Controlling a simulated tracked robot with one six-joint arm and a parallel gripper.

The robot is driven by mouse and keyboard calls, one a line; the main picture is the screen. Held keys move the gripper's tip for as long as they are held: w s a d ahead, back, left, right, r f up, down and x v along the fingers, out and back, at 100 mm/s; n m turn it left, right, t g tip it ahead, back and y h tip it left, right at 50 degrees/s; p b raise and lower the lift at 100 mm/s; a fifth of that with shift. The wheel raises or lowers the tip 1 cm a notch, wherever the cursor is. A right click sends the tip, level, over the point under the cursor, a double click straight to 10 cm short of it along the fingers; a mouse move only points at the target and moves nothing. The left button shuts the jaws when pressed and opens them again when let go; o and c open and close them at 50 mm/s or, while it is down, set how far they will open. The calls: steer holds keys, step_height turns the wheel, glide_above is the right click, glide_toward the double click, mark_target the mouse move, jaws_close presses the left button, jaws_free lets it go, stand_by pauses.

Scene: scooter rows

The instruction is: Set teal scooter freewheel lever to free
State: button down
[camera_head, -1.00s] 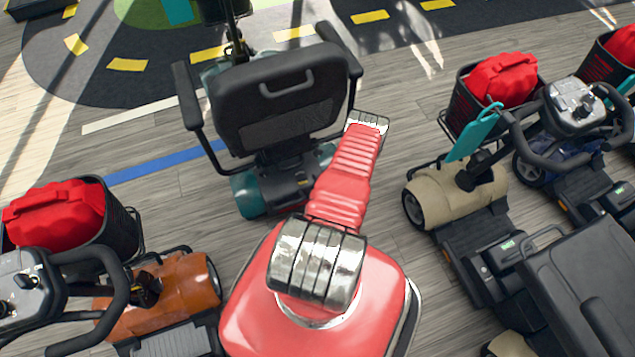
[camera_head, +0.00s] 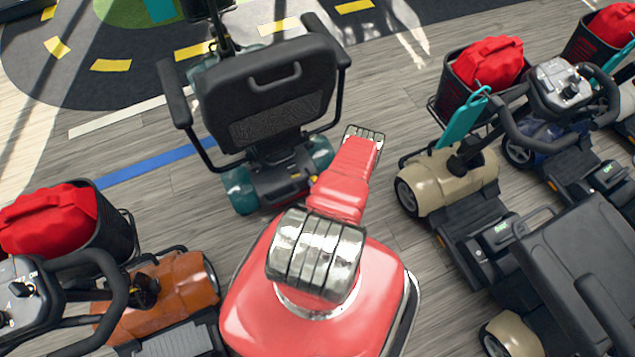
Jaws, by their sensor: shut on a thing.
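The teal scooter (camera_head: 240,188) stands ahead with its back towards me. Its black seat back (camera_head: 268,100) and armrests cover much of it, and its teal rear ends show at both sides of a dark rear part. A small yellow spot (camera_head: 296,175) shows low at its rear; I cannot tell if this is the freewheel lever, nor how the lever is set. My red arm reaches forward, its far silver joint just right of the scooter's rear. My gripper is hidden beyond or below the arm.
An orange scooter (camera_head: 178,285) with a red bag (camera_head: 48,220) is close at left. A cream scooter (camera_head: 455,182), a blue scooter (camera_head: 535,140) and a dark seat (camera_head: 585,270) stand at right. Wooden floor (camera_head: 395,95) is clear between the teal and cream scooters.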

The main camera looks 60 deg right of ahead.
steer(key=c, duration=1.4)
jaws_free()
steer(key=v, duration=1.3)
steer(key=shift+s+r, duration=0.15)
steer(key=shift+s, duration=0.15)
steer(key=shift+a, duration=0.15)
